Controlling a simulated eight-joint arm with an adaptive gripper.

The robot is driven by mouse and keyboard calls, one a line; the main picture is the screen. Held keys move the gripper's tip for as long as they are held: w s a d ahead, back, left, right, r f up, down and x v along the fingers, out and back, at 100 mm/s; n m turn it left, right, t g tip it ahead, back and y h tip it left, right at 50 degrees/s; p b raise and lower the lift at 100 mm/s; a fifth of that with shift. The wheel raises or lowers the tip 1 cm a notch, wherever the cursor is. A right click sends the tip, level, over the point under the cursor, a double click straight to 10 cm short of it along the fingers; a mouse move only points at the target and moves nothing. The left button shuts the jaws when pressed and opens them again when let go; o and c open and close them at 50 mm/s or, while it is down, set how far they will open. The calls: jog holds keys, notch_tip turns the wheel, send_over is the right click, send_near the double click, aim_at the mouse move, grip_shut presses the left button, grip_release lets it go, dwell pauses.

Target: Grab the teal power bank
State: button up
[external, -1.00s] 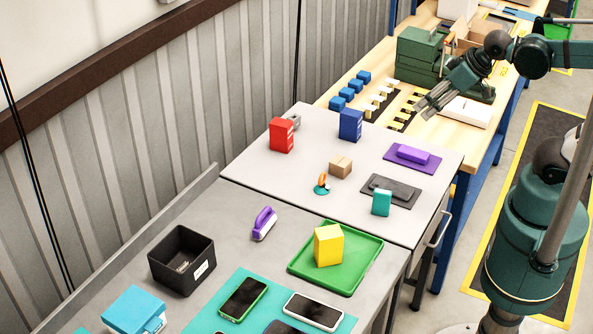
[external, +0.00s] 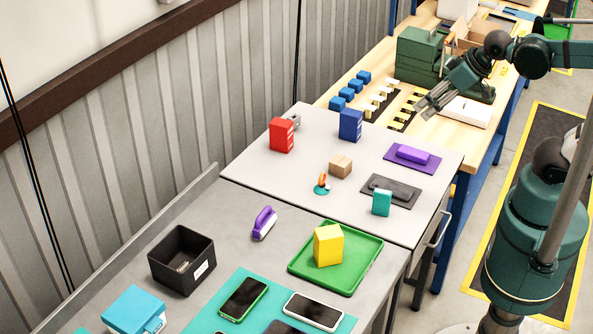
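A small teal block (external: 381,203), which looks like the teal power bank, stands upright on the near part of a dark grey mat (external: 404,190) at the right side of the light grey table. My gripper (external: 425,109) is well above and beyond it, in front of the wooden bench in the picture. Its fingers look spread apart with nothing between them. It is clear of the teal block.
A purple block (external: 413,155) on a purple mat lies behind the dark mat. A cardboard box (external: 340,167) and a teal-orange item (external: 322,184) are left. Red (external: 282,135) and blue (external: 350,125) boxes stand farther back. A green tray (external: 352,272) holds a yellow box (external: 328,246) nearer.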

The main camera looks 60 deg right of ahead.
jog(key=shift+o, duration=0.3)
jog(key=o, duration=0.5)
jog(key=shift+o, duration=0.2)
jog(key=shift+a, duration=0.1)
jog(key=m+g+h+b, duration=0.15)
jog(key=m+g, duration=0.55)
jog(key=m, duration=0.8)
send_over(384, 193)
jog(key=shift+y, duration=0.25)
jog(key=f, duration=1.9)
jog(key=shift+w+d+f, duration=0.15)
jog(key=shift+d+f, duration=0.05)
jog(key=shift+f, duration=0.1)
jog(key=shift+a+f+m, duration=0.4)
jog(key=shift+f, duration=0.3)
jog(key=shift+f, duration=0.1)
jog(key=shift+d+f, duration=0.15)
jog(key=shift+f, duration=1.05)
